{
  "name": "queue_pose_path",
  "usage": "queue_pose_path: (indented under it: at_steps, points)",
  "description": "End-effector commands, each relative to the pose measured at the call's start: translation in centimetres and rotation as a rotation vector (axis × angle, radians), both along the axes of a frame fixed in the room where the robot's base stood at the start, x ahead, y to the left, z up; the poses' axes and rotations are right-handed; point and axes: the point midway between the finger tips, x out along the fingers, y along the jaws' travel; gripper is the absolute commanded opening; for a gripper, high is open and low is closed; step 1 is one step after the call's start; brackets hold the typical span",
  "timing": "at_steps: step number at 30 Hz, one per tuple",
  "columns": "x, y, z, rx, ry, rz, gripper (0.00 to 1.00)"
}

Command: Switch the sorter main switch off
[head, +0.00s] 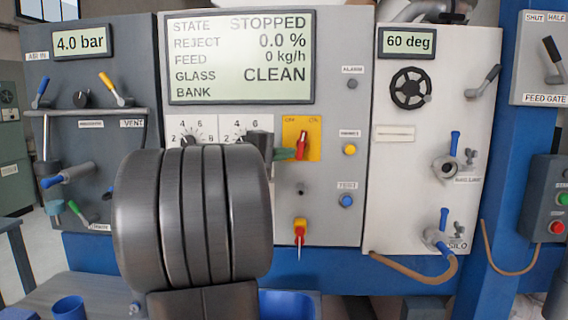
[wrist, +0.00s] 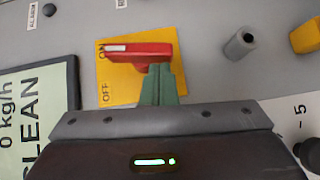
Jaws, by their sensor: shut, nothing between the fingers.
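The sorter main switch is likely the red handle (head: 302,145) on a yellow plate (head: 313,125) marked OFF at left and ON at right in the head view. Its handle stands near upright, leaning to the ON side. In the wrist view the red handle (wrist: 140,50) has its white mark by the ON label, and OFF (wrist: 105,93) is lower on the plate. My gripper (head: 288,154) is shut and empty. Its green fingertips (wrist: 160,82) are against or just beside the handle, on the OFF side; contact is unclear.
The display (head: 240,58) reads STOPPED, 0.0 %, 0 kg/h, CLEAN. Dials (head: 190,132) sit left of the switch, partly behind my arm. A yellow button (head: 349,150), a blue button (head: 346,200) and a lower red-yellow switch (head: 300,230) are nearby.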

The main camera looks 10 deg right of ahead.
Motion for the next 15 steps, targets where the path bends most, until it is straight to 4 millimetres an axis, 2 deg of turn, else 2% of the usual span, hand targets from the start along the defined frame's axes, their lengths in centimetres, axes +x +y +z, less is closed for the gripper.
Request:
queue_pose_path:
  at_steps: [1, 15]
  points:
    - [-0.1, -0.2, -1.3, -0.038, 0.01, -0.002, 0.0]
    - [-0.5, -1.3, -2.6, -0.436, 0.124, -0.005, 0.0]
